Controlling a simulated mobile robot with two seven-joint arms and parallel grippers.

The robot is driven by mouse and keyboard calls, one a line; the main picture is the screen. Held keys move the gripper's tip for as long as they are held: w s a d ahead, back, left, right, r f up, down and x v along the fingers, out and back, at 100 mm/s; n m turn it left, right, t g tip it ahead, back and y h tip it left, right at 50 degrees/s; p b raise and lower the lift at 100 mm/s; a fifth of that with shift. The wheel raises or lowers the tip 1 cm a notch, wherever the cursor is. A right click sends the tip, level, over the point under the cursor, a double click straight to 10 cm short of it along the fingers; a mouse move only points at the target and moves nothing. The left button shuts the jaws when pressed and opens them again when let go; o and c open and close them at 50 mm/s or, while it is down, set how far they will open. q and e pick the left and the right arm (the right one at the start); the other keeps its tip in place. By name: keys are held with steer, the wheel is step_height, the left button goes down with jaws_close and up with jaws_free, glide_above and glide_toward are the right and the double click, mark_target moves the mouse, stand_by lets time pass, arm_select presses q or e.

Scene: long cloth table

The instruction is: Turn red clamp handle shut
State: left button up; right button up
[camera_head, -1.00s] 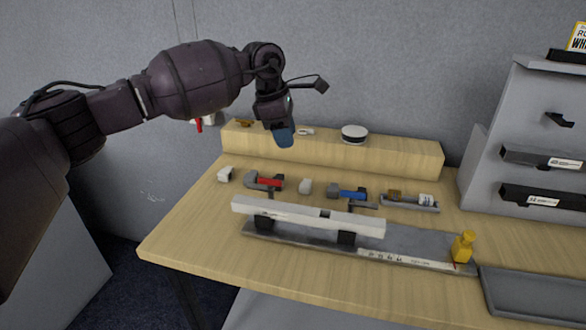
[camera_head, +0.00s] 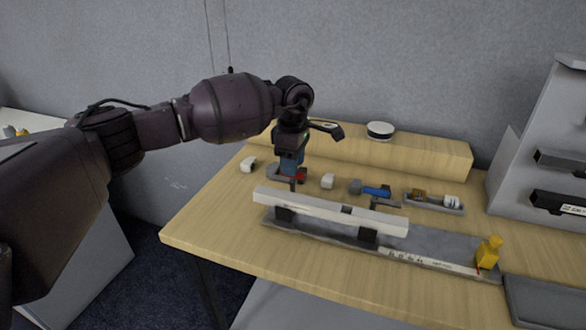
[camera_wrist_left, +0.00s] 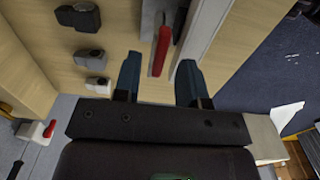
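The red clamp handle (camera_wrist_left: 160,50) shows in the left wrist view as a long narrow red bar, between the two blue fingers of my left gripper (camera_wrist_left: 159,60). The fingers are apart, with a gap on both sides of the handle. Part of the clamp's grey body (camera_wrist_left: 156,15) shows at the top edge. In the head view my left gripper (camera_head: 291,168) points down over the red clamp (camera_head: 301,174) and hides most of it; only a bit of red shows. My right gripper is in neither view.
A long white bar (camera_head: 330,211) on dark supports lies just in front of the clamp. A blue-handled clamp (camera_head: 376,191) and a small tray (camera_head: 434,204) are to the right. White blocks (camera_head: 328,181) flank the clamp. A raised wooden step (camera_head: 420,152) runs behind.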

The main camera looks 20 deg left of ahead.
arm_select(q)
steer(key=shift+f, duration=0.95)
jaws_close()
